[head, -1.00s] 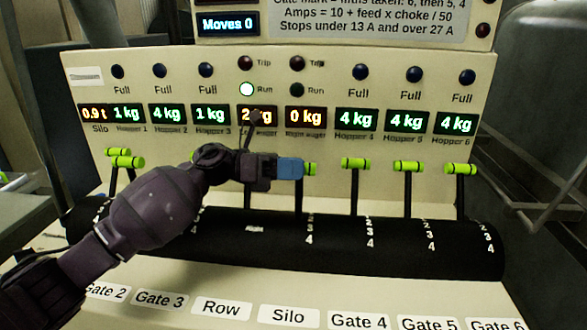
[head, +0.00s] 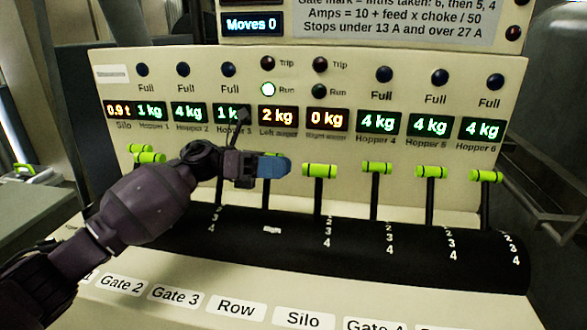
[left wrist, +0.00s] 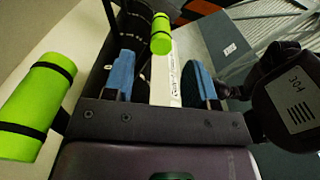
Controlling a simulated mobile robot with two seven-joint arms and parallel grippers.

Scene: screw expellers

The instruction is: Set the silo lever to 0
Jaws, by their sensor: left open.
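The Silo label (head: 304,320) is on the front plate. The lever that seems to match it, the silo lever (head: 320,171), stands upright with a green cross handle; no 0 mark is readable beside it. My left gripper (head: 273,167) is open, with blue fingertips, just left of this handle and apart from it in the head view. It hides most of the neighbouring lever above the Row label (head: 237,307). In the left wrist view, a green handle (left wrist: 161,33) shows beyond and between the open fingers (left wrist: 160,80); I cannot tell which lever it belongs to.
More green-handled levers stand close on the right (head: 377,168) and far left (head: 148,157). Another green handle (left wrist: 35,105) is near the gripper's left side in the left wrist view. A black drum (head: 400,235) with number marks lies below. The panel (head: 420,80) rises behind.

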